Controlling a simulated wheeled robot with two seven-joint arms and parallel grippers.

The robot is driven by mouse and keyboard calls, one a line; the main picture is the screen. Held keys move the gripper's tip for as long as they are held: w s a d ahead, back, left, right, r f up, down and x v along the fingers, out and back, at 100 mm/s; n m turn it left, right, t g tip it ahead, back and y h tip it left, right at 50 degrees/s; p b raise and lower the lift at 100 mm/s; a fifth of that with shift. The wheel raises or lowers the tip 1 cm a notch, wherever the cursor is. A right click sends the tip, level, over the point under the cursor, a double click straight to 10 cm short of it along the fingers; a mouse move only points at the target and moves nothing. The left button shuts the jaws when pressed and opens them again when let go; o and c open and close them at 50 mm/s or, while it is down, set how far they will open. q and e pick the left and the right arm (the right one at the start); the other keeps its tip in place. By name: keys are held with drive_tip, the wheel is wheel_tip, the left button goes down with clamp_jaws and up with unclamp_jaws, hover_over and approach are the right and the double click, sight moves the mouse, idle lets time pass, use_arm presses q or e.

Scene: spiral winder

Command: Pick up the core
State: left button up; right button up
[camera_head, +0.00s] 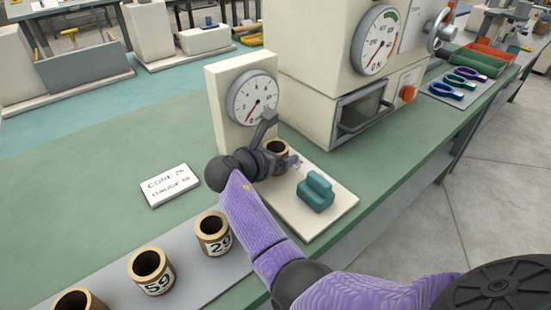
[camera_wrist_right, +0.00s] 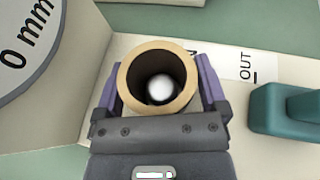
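A tan cardboard core (camera_head: 277,148) with a dark inside stands upright at the dial gauge (camera_head: 248,98) on a cream base plate. My right gripper (camera_wrist_right: 159,90) is at this core, one purple-padded finger against each side, and appears shut on it. In the wrist view the core (camera_wrist_right: 132,70) is seen from above, with a pale round spot inside. Other cores, marked 29 or similar (camera_head: 213,234) and 59 (camera_head: 152,273), stand on a grey strip at the front. My left gripper is not in view.
A teal block (camera_head: 316,191) sits on the base plate just right of the gripper. A cream machine (camera_head: 345,75) stands behind. A lettered card (camera_head: 170,186) lies on the green bench at left, where there is free room.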

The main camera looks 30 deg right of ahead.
drive_tip(key=c, duration=0.9)
